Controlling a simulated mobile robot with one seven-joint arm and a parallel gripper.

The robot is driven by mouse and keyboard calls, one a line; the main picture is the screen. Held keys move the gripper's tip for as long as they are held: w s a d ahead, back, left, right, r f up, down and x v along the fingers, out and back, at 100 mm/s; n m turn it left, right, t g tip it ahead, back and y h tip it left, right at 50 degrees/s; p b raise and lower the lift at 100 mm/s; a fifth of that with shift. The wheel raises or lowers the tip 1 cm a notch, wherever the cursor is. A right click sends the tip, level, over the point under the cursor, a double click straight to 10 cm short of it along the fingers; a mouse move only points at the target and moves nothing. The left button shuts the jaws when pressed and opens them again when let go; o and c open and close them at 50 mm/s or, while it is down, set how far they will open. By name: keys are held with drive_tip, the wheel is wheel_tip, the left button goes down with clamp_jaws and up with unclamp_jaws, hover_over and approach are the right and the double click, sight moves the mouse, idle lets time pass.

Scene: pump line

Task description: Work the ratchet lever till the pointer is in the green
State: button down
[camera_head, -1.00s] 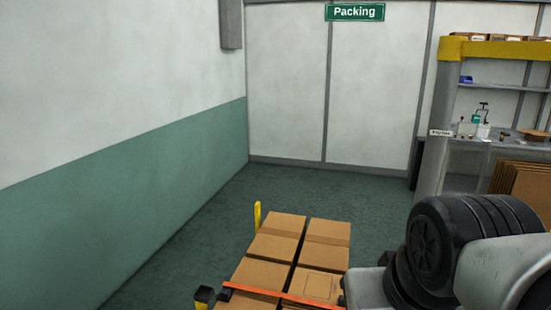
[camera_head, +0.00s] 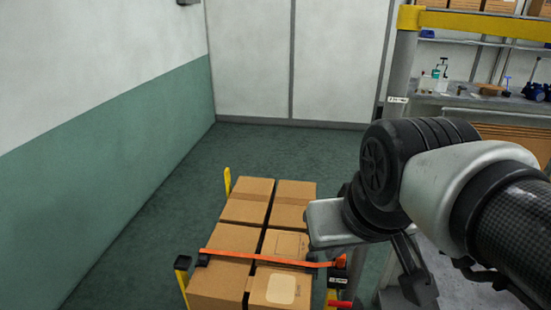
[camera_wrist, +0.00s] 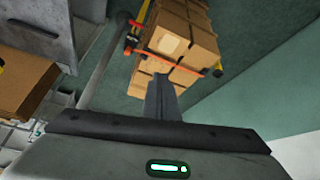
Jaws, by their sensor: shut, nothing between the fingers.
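An orange strap (camera_head: 260,259) runs across a stack of brown cartons (camera_head: 240,205); its right end meets a red and dark fitting (camera_head: 341,262) at the stack's edge, with a small white label below. The strap also shows in the wrist view (camera_wrist: 175,65). I cannot make out a lever, pointer or green band on the fitting. My gripper (camera_wrist: 163,82) is shut and empty, with the cartons and strap beyond its fingertips, apart from them. In the head view my arm stands right of the cartons.
Yellow posts (camera_head: 227,181) stand at the cartons' corners. A shelved bench (camera_head: 440,98) with bottles and blue parts stands at the back right, beside a yellow-topped post. The green floor (camera_head: 150,220) left of and behind the cartons is clear.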

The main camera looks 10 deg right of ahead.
drive_tip(key=w+d+f+n+g+b, duration=0.25)
drive_tip(key=w+f+n, duration=0.25)
drive_tip(key=w, duration=0.3)
drive_tip(key=n+g+b, duration=0.3)
drive_tip(key=n+g, duration=0.2)
drive_tip(key=n, duration=0.5)
hover_over(340, 302)
drive_tip(key=w+d, duration=0.1)
drive_tip(key=w, duration=0.2)
wheel_tip(340, 302, down, 23)
drive_tip(key=shift+w+f+y, duration=0.1)
drive_tip(key=shift+w+y, duration=0.1)
drive_tip(key=shift+y, duration=0.1)
drive_tip(key=s+f, duration=0.1)
drive_tip(key=f, duration=0.8)
drive_tip(key=s+f, duration=0.1)
drive_tip(key=f, duration=0.3)
drive_tip(key=shift+s+a+f, duration=0.3)
drive_tip(key=shift+a+f, duration=0.05)
drive_tip(key=shift+f, duration=0.05)
